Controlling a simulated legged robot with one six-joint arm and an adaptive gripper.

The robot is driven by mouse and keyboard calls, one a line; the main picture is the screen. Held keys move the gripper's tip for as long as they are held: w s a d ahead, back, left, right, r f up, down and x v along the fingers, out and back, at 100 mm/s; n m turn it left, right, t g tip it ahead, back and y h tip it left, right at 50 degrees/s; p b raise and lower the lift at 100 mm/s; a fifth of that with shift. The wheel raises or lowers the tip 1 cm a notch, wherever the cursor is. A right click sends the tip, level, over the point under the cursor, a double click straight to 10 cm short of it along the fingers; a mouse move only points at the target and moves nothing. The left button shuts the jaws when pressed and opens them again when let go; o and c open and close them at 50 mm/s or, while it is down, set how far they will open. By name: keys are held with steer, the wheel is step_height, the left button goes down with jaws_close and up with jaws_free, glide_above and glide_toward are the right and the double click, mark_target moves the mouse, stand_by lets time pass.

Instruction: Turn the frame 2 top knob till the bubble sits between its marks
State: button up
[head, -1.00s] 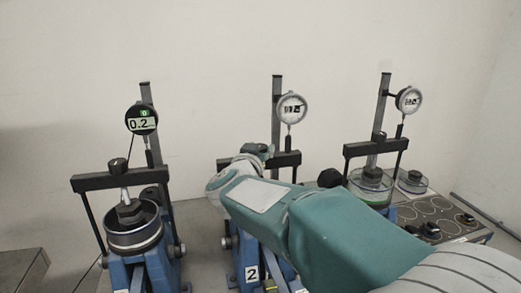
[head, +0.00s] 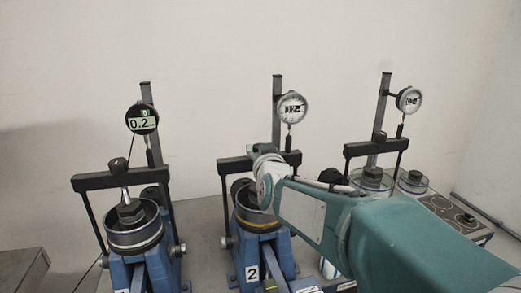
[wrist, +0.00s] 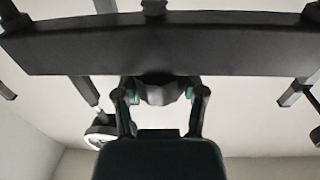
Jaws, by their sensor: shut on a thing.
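Frame 2 is the middle blue lever frame, with a "2" label (head: 252,273) on its base. Its black crossbeam (head: 233,168) spans the cup, and the beam also crosses the top of the wrist view (wrist: 90,48). In the wrist view, a dark faceted knob (wrist: 162,90) sits at the middle of the beam's lower edge. My gripper (wrist: 161,98) has its two fingers on either side of this knob and is shut on it. In the head view, my gripper (head: 264,151) is at the beam's middle and hides the knob. I cannot make out a bubble or its marks.
Frame 2's round dial (head: 291,107) stands close above my gripper. A left frame with a digital gauge (head: 141,120) and a right frame with another dial (head: 409,100) flank it. A panel with round plates (head: 447,210) lies at the right. The wall behind is bare.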

steer(key=shift+n+g+y, duration=1)
steer(key=shift+n+y, duration=0.8)
steer(key=shift+y, duration=0.8)
steer(key=o, duration=1.2)
steer(key=shift+c, duration=0.2)
steer(key=v, duration=1.1)
steer(key=shift+s+d, duration=0.15)
steer(key=shift+s, duration=0.25)
